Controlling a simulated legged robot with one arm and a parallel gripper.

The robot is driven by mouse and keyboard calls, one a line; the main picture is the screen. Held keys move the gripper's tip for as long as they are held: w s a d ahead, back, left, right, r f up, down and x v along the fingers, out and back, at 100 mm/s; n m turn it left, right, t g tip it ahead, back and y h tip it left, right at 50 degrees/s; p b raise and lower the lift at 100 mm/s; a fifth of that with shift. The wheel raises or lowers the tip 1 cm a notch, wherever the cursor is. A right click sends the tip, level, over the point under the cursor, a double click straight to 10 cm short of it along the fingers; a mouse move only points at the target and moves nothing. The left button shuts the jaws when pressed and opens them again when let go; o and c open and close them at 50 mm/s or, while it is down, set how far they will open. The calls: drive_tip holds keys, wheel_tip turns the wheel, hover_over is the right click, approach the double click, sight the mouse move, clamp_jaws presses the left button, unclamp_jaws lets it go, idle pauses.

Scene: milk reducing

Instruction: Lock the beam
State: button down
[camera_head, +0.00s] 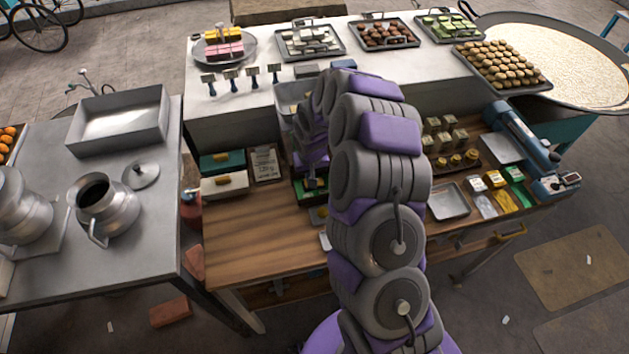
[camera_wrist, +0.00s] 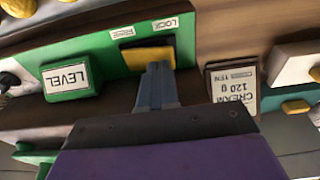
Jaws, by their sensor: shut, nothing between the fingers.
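A green scale base (camera_wrist: 95,50) fills the upper left of the wrist view, with an upside-down LEVEL plate (camera_wrist: 66,78) on it. Small labels on it read LOCK (camera_wrist: 166,23) at the right and FREE (camera_wrist: 121,33) at the left. Below them is a dark slot with a yellow lock piece (camera_wrist: 135,60). My gripper (camera_wrist: 157,72) is shut and empty, its tips at the yellow piece's near edge and overlapping it; I cannot tell if they touch. In the head view the green base (camera_head: 301,187) is mostly hidden behind my arm.
A steel tray (camera_head: 448,201) lies right. The wooden table front (camera_head: 262,235) is clear.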

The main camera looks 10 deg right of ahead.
drive_tip(key=shift+f, duration=0.55)
idle(0.4)
drive_tip(key=shift+r+p, duration=0.45)
drive_tip(key=shift+r, duration=3.1)
